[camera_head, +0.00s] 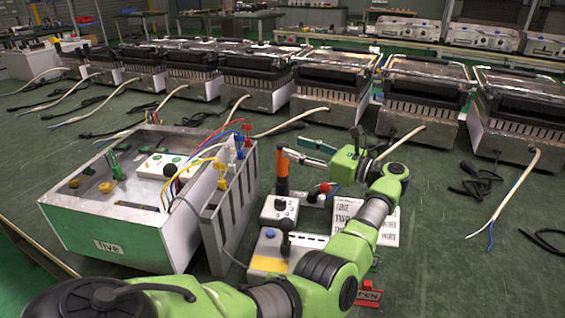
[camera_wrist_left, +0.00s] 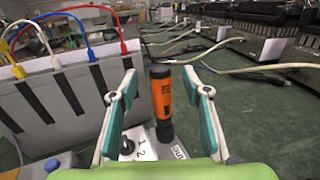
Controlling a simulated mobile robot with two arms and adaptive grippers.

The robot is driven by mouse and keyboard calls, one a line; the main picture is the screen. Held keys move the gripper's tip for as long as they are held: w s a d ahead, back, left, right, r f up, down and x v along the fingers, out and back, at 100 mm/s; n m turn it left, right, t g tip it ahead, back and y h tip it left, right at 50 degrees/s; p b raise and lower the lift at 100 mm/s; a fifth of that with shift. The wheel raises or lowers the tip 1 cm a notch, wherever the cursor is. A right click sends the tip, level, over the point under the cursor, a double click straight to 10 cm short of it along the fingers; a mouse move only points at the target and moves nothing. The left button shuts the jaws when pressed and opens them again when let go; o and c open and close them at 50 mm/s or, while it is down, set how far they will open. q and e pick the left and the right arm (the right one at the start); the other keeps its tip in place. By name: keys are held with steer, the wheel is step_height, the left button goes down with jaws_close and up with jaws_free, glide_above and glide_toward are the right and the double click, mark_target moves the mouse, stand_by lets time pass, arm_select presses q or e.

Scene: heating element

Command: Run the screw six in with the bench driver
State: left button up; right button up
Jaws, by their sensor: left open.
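The bench driver (camera_head: 282,172), orange with black ends, stands upright by a small light control box (camera_head: 276,214) on the green bench. In the left wrist view the driver (camera_wrist_left: 162,95) appears between the two fingers. My left gripper (camera_head: 297,152) reaches from the right of the driver, fingers pointing left towards it. In the wrist view the left gripper (camera_wrist_left: 160,82) is open, with gaps on both sides of the driver. I cannot make out a screw marked six. An open metal housing (camera_head: 185,226) labelled "five" stands left of the driver. My right gripper is not in view.
A grey slotted panel (camera_head: 232,205) with coloured wires stands between housing and driver. A printed sheet (camera_head: 385,228) and a red tag (camera_head: 369,297) lie right of it. Several black-topped heaters (camera_head: 330,85) line the back with loose cables (camera_head: 515,195). Bench at right is mostly clear.

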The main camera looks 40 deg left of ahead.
mark_target(288, 146)
arm_select(q)
steer(key=a, duration=0.3)
steer(key=s+a, duration=0.1)
steer(key=a, duration=0.1)
steer(key=shift+a+f+p, duration=0.25)
steer(key=shift+a+p, duration=0.05)
steer(key=shift+r, duration=0.1)
jaws_close()
